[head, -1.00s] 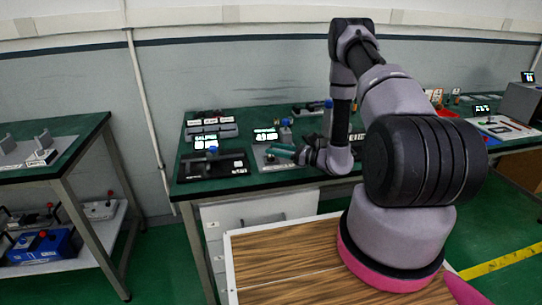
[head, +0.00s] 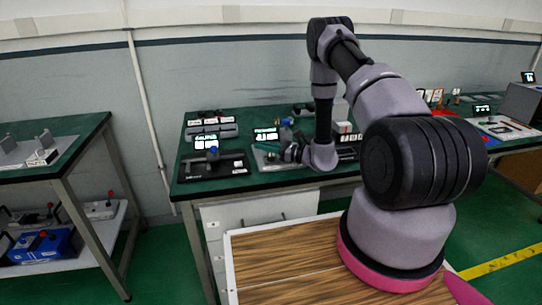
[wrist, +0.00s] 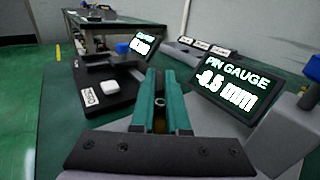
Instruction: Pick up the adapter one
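My gripper (wrist: 160,82) has two green fingers that run forward in the wrist view with a narrow gap between them. I cannot make out adapter one for sure. A row of small labelled holders (head: 208,122) stands at the bench's back left, and its labels are too small to read.
A lit display reading "PIN GAUGE -0.5 mm" (wrist: 238,86) stands close on the right in the wrist view, beside a grey block with a blue top (wrist: 310,98). A black fixture with a white button (wrist: 110,87) is on the left. A green-topped table (head: 75,140) stands farther left.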

